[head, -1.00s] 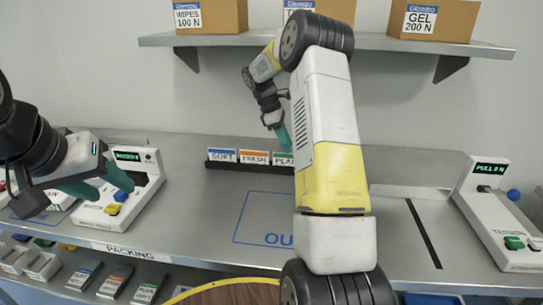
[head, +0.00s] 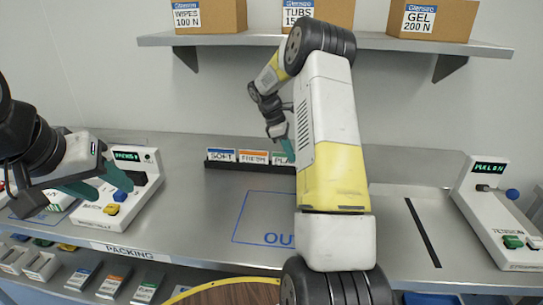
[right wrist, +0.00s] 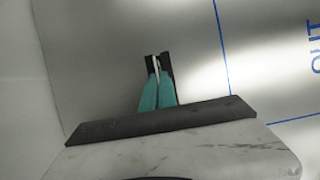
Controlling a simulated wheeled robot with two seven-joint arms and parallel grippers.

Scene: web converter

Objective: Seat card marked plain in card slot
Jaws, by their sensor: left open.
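The card marked plain (head: 282,158) stands at the right end of a dark card rack (head: 222,165), beside the soft and fresh cards. Its right part is hidden by my right gripper (head: 289,156) and arm. In the right wrist view the gripper's teal fingers (right wrist: 157,75) are close together, with dark pieces and a thin pale strip at the tips. I cannot tell whether they grip the card. My left gripper (head: 120,190) is open over the white batch console (head: 95,216), close to its blue button (head: 120,197). I cannot make out a card slot for certain.
The tension console (head: 492,215) stands at the right. The blue OUT outline (head: 236,225) on the counter is empty where visible. Boxes stand on a shelf (head: 400,43) above. Several labelled packs (head: 114,283) lie below the front edge. A dark groove (head: 423,232) crosses the right counter.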

